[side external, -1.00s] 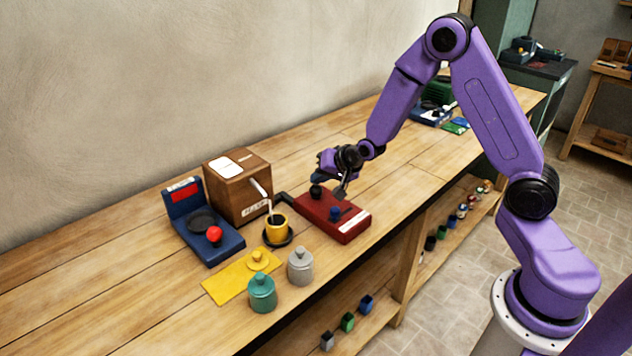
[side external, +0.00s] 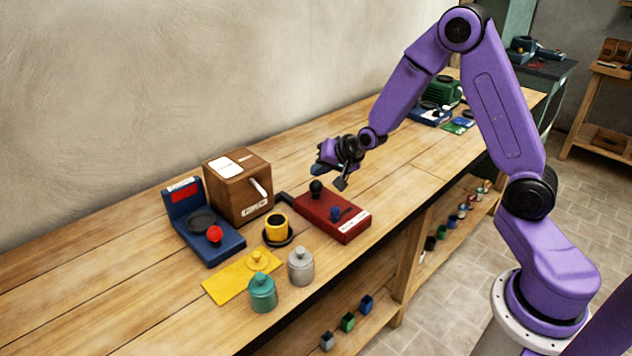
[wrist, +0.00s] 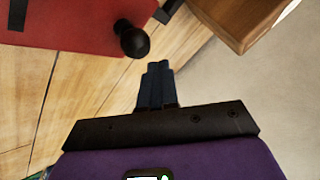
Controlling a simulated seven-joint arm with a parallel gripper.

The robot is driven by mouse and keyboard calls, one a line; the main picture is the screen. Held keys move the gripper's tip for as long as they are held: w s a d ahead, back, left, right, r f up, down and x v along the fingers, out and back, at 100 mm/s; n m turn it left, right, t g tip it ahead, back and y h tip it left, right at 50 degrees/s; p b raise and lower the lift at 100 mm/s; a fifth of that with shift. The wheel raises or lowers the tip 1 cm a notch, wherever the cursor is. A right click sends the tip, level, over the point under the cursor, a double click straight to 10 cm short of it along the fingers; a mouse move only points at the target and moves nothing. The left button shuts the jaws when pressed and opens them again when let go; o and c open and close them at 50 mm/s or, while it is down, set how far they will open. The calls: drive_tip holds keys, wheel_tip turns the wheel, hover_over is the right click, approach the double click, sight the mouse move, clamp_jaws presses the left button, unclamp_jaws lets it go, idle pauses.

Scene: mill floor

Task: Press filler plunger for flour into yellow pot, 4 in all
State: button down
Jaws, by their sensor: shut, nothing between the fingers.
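The yellow pot (side external: 276,226) stands upright and uncovered on a round dark base, below the white spout of the wooden box (side external: 238,190); its contents are not clear. The box's front label seems to read flour. A red block (side external: 345,225) to the right carries a black ball knob (side external: 316,187) and a blue knob (side external: 336,213). The black knob stands raised; it also shows in the wrist view (wrist: 133,40).
A blue device (side external: 225,250) with a red button and a dark round plate stands left of the box. A yellow lid (side external: 258,262) lies on a yellow mat (side external: 225,289). Teal (side external: 262,294) and grey (side external: 301,267) lidded pots stand near the front edge.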

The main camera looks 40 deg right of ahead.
sight(320, 183)
drive_tip(key=shift+r, duration=0.1)
drive_tip(key=shift+r, duration=2.4)
idle(0.9)
wheel_tip(320, 183, up, 4)
drive_tip(key=shift+f, duration=0.1)
idle(0.5)
drive_tip(key=shift+f, duration=4.35)
drive_tip(key=shift+f, duration=0.1)
drive_tip(key=shift+f, duration=0.35)
